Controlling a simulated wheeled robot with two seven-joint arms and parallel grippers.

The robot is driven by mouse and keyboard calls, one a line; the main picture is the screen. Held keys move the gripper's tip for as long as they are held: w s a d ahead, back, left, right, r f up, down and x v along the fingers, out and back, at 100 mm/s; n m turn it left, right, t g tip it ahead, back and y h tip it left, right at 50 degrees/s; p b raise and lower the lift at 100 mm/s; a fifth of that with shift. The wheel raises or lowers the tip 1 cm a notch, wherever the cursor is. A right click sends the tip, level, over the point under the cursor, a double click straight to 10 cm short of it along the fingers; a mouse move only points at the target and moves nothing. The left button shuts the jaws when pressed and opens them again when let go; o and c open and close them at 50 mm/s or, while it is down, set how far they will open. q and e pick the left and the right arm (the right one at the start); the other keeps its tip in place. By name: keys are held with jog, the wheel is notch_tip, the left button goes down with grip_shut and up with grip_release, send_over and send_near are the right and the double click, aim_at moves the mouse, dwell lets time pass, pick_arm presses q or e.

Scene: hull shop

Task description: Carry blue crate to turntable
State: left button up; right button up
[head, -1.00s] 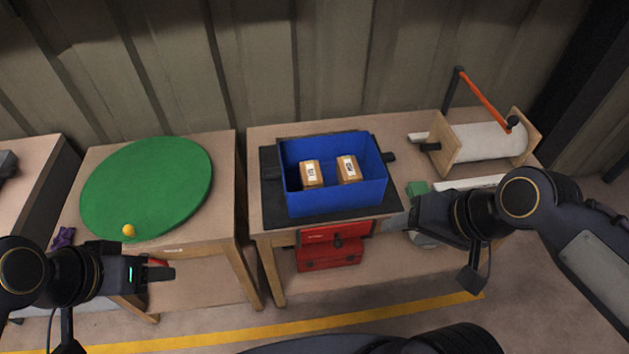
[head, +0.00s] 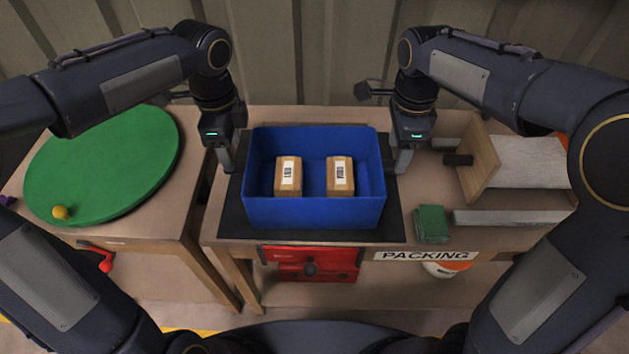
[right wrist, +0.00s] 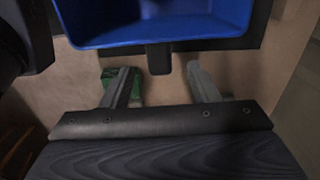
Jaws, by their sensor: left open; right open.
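The blue crate (head: 315,213) stands upright on a black mat (head: 236,222) on the packing table, with two labelled brown boxes (head: 288,177) (head: 340,177) inside. My left gripper (head: 227,160) points down beside the crate's left side, and my right gripper (head: 402,162) points down beside its right side. In the right wrist view the crate (right wrist: 165,38) has a dark handle (right wrist: 158,58) that lies between the spread fingers of my right gripper (right wrist: 160,88). The left handle is hidden. The green turntable (head: 100,165) lies on the left table.
A gap separates the two tables. Right of the crate are a green block (head: 431,223) and a wooden-ended roll holder (head: 480,165). A red toolbox (head: 310,262) is below the tabletop.

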aim_at(238, 171)
pick_arm(q)
jog(key=shift+s+f, duration=0.1)
jog(key=shift+f, duration=3.8)
pick_arm(e)
jog(key=shift+f, duration=3.95)
pick_arm(q)
grip_shut()
pick_arm(e)
grip_shut()
jog(key=shift+r, duration=0.1)
